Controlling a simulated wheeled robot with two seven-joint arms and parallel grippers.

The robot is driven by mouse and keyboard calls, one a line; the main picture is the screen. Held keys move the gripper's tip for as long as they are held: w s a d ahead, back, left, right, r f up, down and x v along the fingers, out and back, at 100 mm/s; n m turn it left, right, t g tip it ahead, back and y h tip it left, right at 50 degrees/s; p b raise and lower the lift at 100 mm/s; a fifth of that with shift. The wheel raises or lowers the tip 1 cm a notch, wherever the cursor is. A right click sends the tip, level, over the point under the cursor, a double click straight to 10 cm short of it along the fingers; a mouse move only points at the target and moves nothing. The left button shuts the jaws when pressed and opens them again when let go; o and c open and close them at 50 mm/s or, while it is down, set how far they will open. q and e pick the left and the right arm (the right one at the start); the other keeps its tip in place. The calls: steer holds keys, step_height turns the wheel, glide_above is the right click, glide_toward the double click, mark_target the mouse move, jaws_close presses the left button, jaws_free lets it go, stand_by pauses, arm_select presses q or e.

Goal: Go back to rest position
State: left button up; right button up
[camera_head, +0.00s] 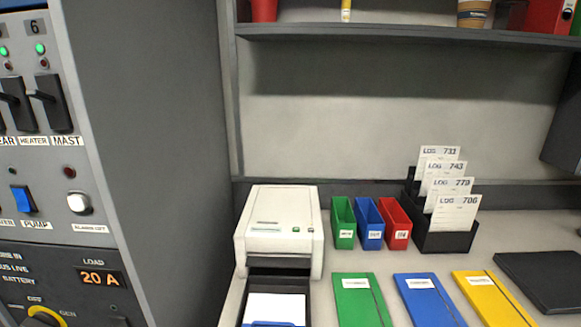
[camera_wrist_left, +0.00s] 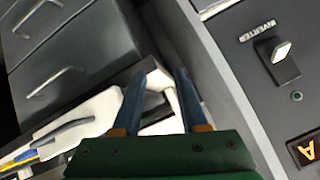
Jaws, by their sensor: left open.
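My left gripper (camera_wrist_left: 160,74) shows in the left wrist view, with two blue-grey fingers spread apart on a green body. It is open, and I see nothing held between the fingers. Beyond and between the fingers are pale and dark surfaces that I cannot clearly identify. Neither gripper shows in the head view, and my right gripper is in no view.
The control panel (camera_head: 45,165) stands at the left; its INVERTER switch (camera_wrist_left: 277,57) is right of my left gripper in the wrist view. A white printer (camera_head: 280,230), green folder (camera_head: 362,305) and card holder (camera_head: 447,241) occupy the counter. Drawers (camera_wrist_left: 70,50) show upper left.

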arm_select(q)
steer(key=s+d+f+n+g+h, duration=0.1)
steer(key=s+f+g, duration=0.35)
steer(key=s, duration=0.25)
steer(key=s+f+n+g, duration=0.2)
steer(key=s+f+g, duration=0.1)
steer(key=s+f, duration=0.3)
steer(key=s+f+g+p, duration=0.1)
steer(key=s+f+p, duration=0.25)
steer(key=f, duration=1.05)
steer(key=s+a+f, duration=0.1)
steer(key=s+f, duration=0.2)
steer(key=s, duration=0.2)
steer(key=s+a+f+g+p, duration=0.1)
steer(key=s+f, duration=0.1)
steer(key=s, duration=0.4)
steer(key=shift+s+f+m, duration=0.15)
steer(key=shift+f+m, duration=0.25)
